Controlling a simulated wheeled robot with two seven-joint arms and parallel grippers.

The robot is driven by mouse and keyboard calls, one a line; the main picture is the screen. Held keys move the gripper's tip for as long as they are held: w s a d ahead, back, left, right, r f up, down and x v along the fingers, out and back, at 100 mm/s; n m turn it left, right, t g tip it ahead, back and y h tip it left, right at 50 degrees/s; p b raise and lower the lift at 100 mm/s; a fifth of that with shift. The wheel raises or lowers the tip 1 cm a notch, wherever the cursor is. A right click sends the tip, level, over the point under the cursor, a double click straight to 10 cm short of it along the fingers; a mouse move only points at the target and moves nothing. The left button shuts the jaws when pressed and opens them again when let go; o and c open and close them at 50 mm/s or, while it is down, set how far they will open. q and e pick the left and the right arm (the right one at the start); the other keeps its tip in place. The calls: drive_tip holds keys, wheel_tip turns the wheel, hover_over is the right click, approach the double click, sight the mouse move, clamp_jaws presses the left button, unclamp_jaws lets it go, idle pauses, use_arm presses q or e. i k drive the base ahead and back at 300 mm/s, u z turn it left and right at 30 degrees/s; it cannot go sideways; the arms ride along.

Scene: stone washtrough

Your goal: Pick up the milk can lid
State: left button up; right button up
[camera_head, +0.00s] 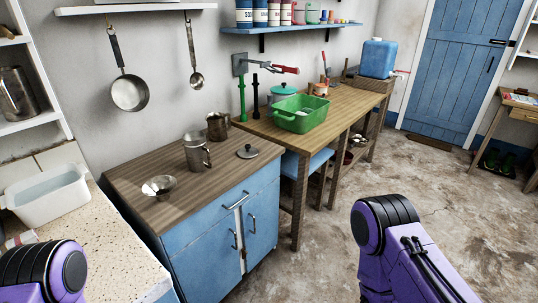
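A small round dark metal lid with a knob (247,151) lies on the wooden top of the blue cabinet (150,183), near its right edge. A metal can with a handle (197,152) stands upright just left of the lid, apart from it and without a cover that I can make out. Another metal vessel (218,126) stands behind it. My purple arms show at the bottom left and bottom right, both well short of the lid. Neither gripper is in the picture.
A metal bowl (159,187) sits on the cabinet's front left. A green basin (304,113) stands on the wooden table to the right. A white tub (48,196) is on the speckled counter. A pan (129,93) and ladle (196,79) hang above.

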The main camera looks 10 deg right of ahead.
sight(247, 152)
drive_tip(key=z, duration=1.4)
drive_tip(key=i, duration=1.1)
drive_tip(key=u, duration=2.1)
